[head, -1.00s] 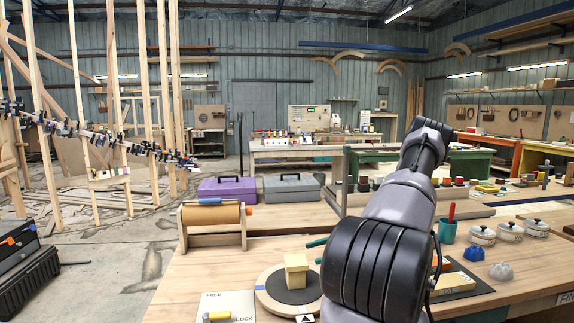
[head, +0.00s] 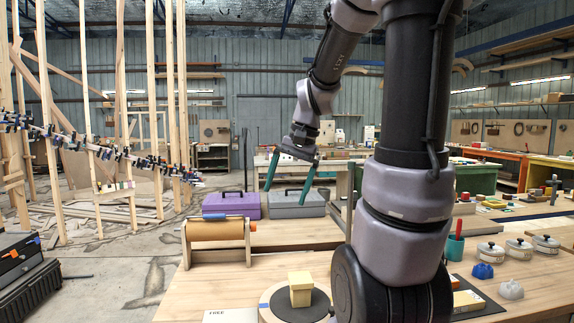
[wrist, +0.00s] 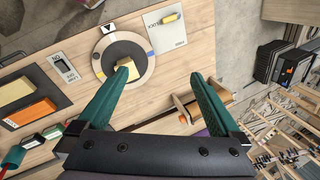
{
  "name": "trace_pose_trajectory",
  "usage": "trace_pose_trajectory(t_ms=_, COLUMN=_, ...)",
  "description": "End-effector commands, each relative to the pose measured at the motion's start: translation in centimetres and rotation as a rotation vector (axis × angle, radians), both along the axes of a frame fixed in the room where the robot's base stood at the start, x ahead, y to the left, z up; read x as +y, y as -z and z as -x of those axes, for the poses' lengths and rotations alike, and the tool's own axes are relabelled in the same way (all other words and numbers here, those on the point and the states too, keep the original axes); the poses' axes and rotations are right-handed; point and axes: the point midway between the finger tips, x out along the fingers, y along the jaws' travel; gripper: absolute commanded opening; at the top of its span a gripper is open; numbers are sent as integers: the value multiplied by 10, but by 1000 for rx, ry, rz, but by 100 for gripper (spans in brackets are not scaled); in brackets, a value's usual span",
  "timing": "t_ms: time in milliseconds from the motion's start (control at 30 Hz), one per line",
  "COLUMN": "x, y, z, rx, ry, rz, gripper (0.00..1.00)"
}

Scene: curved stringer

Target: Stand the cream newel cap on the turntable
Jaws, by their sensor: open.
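The cream newel cap (head: 300,291) stands upright on the dark centre of the round turntable (head: 277,304), its wider block on top. In the wrist view the cap (wrist: 131,65) is seen from above, partly covered by the left finger, on the turntable (wrist: 118,45). My gripper (head: 286,195) is open and empty, raised well above and beyond the cap, with its green fingers pointing down. In the wrist view the gripper (wrist: 160,76) has nothing between its fingers. The turntable's near edge is cut off in the head view.
A roller on a wooden stand (head: 218,232) is left of the turntable. Purple (head: 231,205) and grey (head: 297,204) toolboxes lie behind. White lidded pots (head: 490,252) and a green cup (head: 455,246) stand right. My arm hides part of the bench.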

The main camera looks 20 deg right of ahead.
Motion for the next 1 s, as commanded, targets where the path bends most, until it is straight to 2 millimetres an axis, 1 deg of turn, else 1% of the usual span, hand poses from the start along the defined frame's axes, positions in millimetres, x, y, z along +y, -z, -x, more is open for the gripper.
trace_pose_trajectory(t_ms=33, x=9, y=-14, z=13, rx=-64, ry=-35, rz=34, gripper=100)
trace_pose_trajectory(t_ms=200, x=27, y=-47, z=50, rx=-267, ry=-127, rz=121, gripper=100)
trace_pose_trajectory(t_ms=300, x=34, y=-60, z=69, rx=-365, ry=-170, rz=150, gripper=100)
trace_pose_trajectory(t_ms=400, x=37, y=-67, z=82, rx=-436, ry=-196, rz=168, gripper=100)
trace_pose_trajectory(t_ms=500, x=38, y=-71, z=89, rx=-477, ry=-212, rz=176, gripper=100)
trace_pose_trajectory(t_ms=600, x=39, y=-73, z=92, rx=-491, ry=-216, rz=179, gripper=100)
trace_pose_trajectory(t_ms=1000, x=39, y=-73, z=91, rx=-490, ry=-215, rz=178, gripper=100)
